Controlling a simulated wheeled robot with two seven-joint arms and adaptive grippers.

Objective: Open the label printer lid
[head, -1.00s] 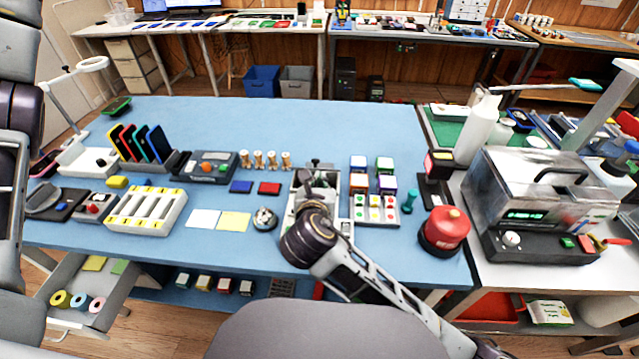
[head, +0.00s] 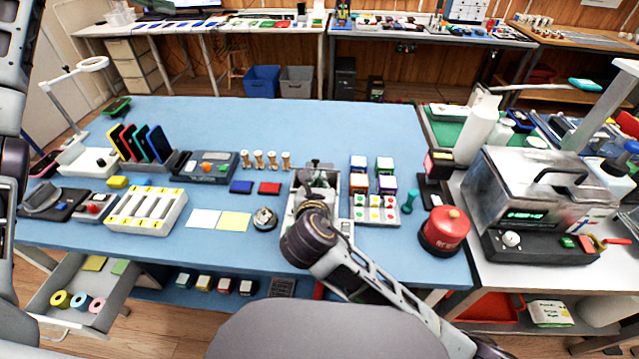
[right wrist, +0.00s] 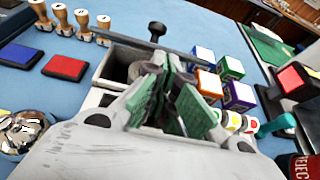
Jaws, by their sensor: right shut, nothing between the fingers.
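The label printer (head: 341,226) is a pale grey-white box near the table's front middle, partly hidden by my right arm. My right gripper (head: 316,182) is over it, shut and empty. In the right wrist view the gripper (right wrist: 175,100) shows green finger pads in front of an open-topped compartment of the printer (right wrist: 105,66) with a dark round part inside. A wide pale panel (right wrist: 130,155) with faint lettering fills the bottom of that view; I cannot tell for sure how far the lid stands open. My left gripper is out of view; only its arm shows at the left edge.
Coloured boxes (head: 359,163) and a tray of small parts (head: 386,219) stand right of the printer. Wooden stamps (head: 271,160), blue and red pads (head: 269,188) and a round metal bell (head: 264,219) stand left. A red canister (head: 444,228) is farther right.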

